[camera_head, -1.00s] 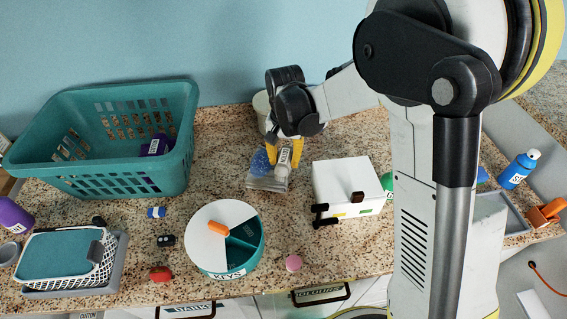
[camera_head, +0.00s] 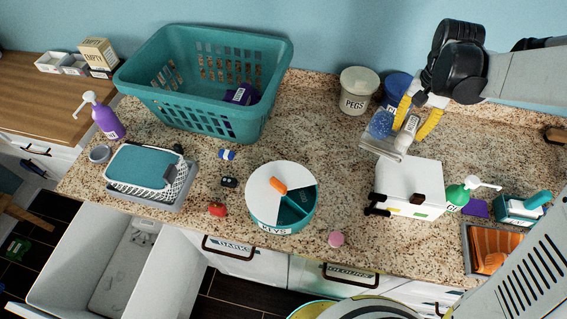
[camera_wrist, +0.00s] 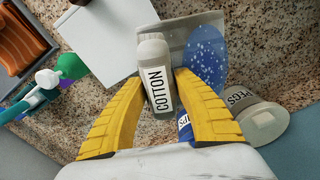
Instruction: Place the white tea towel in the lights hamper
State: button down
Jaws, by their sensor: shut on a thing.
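My gripper (camera_head: 411,133) has its yellow fingers closed on a pale, bottle-shaped item labelled COTTON (camera_head: 405,138), above the counter at the back right. In the wrist view the COTTON item (camera_wrist: 157,75) sits between the fingertips (camera_wrist: 163,78). I cannot make out a separate white tea towel. Drawer-like fronts under the counter are labelled DARKS (camera_head: 234,246) and COLOURS (camera_head: 349,271). No front labelled lights shows; the area further right is partly covered by my own body.
A clear packet with a blue speckled patch (camera_head: 381,126) lies by the fingers. A PEGS tub (camera_head: 359,90), white box (camera_head: 410,185), round KEYS container (camera_head: 268,222), teal basket (camera_head: 195,116) and green pump bottle (camera_head: 458,195) crowd the counter.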

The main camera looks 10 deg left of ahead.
aim_at(136, 279)
jog(key=k+j+u, duration=0.4)
jog(key=j, duration=0.35)
jog(key=k+j+u, duration=0.2)
jog(key=j, duration=0.2)
jog(key=k+j+u, duration=0.2)
jog(key=j, duration=0.2)
jog(key=j+u, duration=0.2)
jog(key=j, duration=0.25)
jog(key=k+j+u, duration=0.2)
jog(key=j, duration=0.3)
jog(key=i, duration=0.05)
